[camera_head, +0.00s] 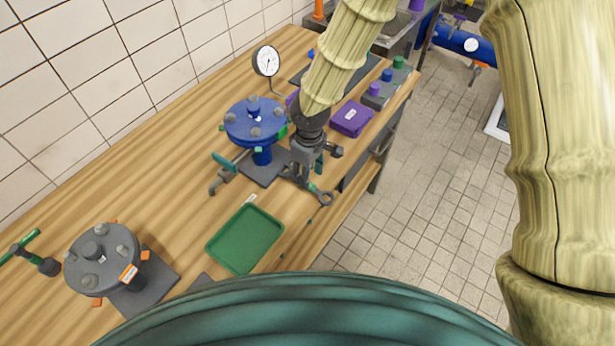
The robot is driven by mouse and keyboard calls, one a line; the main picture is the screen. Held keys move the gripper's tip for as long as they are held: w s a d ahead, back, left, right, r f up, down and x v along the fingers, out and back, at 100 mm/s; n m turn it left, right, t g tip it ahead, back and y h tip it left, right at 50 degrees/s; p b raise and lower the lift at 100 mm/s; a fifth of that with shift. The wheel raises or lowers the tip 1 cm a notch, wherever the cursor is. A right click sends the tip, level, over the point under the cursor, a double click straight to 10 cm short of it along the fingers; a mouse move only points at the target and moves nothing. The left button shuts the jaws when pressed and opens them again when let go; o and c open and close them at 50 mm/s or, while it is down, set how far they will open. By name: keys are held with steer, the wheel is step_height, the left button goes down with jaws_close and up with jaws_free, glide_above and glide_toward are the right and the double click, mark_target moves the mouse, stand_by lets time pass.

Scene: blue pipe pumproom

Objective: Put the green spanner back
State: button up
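A grey-green spanner (325,198) shows in the head view under my gripper, near the front edge of the workbench. Its ring end sticks out to the lower right, and the rest is largely hidden by the fingers. My gripper (304,176) points down over it, just right of the blue flanged fitting. I cannot tell whether the fingers are closed on the spanner or only around it. A green tray (245,238) lies on the bench to the lower left of my gripper and looks empty.
The blue flanged fitting (254,120) stands close left of my gripper, with a gauge (267,62) behind. A grey flanged fitting (102,259) and a green-handled hammer (35,255) are at the left. A purple box (351,118) lies to the right. The bench's left middle is clear.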

step_height(320, 180, up, 10)
steer(key=b, duration=0.2)
steer(key=shift+f, duration=0.2)
steer(key=shift+s+d, duration=0.1)
